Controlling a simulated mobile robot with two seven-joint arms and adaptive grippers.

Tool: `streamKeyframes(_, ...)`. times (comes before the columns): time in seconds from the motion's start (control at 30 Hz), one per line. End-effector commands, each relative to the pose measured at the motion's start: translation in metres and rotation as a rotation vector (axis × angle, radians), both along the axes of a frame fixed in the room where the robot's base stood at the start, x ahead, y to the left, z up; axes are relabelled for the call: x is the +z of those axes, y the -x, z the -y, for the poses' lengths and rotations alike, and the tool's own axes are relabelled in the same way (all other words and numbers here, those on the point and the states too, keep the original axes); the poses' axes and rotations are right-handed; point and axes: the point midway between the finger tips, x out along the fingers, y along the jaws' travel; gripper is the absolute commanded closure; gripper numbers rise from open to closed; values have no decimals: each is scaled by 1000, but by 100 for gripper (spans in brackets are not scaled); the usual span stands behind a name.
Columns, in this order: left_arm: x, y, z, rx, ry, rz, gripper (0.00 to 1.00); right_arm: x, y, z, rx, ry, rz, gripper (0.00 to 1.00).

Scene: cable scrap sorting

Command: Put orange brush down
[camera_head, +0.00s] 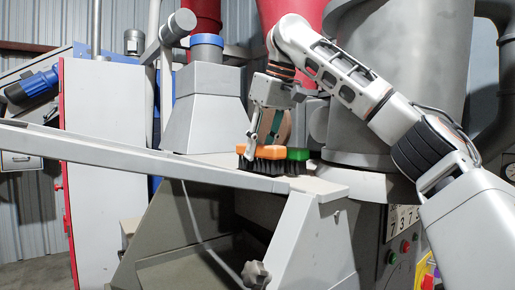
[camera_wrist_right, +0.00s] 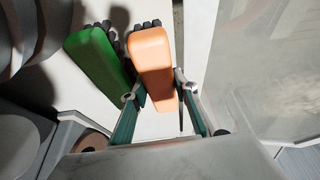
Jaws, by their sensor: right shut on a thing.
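The orange brush (camera_head: 264,152) has an orange back and dark bristles. It is at the light grey machine ledge, bristles down, and I cannot tell whether they touch the surface. My right gripper (camera_head: 262,140) comes down from above and is shut on the orange brush. In the right wrist view the orange brush (camera_wrist_right: 153,65) sits between the two fingers of the right gripper (camera_wrist_right: 160,98). A green brush (camera_head: 298,154) stands right beside it; the green brush also shows in the wrist view (camera_wrist_right: 97,58), left of the orange one. My left gripper is not in view.
A long grey sloping rail (camera_head: 140,155) runs in front of the ledge. A large grey cylinder (camera_head: 405,90) stands close on the right. A grey hopper (camera_head: 205,110) is behind on the left. A black knob (camera_head: 256,274) sits low in front.

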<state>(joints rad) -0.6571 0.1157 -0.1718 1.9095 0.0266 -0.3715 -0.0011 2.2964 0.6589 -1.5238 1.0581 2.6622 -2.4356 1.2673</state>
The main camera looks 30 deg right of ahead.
Motion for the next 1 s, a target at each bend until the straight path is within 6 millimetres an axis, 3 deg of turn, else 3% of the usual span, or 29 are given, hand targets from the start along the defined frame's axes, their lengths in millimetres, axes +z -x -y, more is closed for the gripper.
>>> streamKeyframes(0.33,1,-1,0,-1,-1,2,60,-8,0,-1,1,0,0,88)
streamKeyframes(0.37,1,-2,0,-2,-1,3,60,-8,0,-1,1,0,-1,69)
streamKeyframes(0.4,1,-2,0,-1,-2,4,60,-8,0,-1,1,0,0,58)
streamKeyframes(0.43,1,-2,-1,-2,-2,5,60,-8,0,-1,1,0,0,54)
streamKeyframes(0.87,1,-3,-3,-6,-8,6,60,-5,0,-1,3,0,0,54)
streamKeyframes(1.0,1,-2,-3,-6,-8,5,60,16,7,0,0,2,3,54)
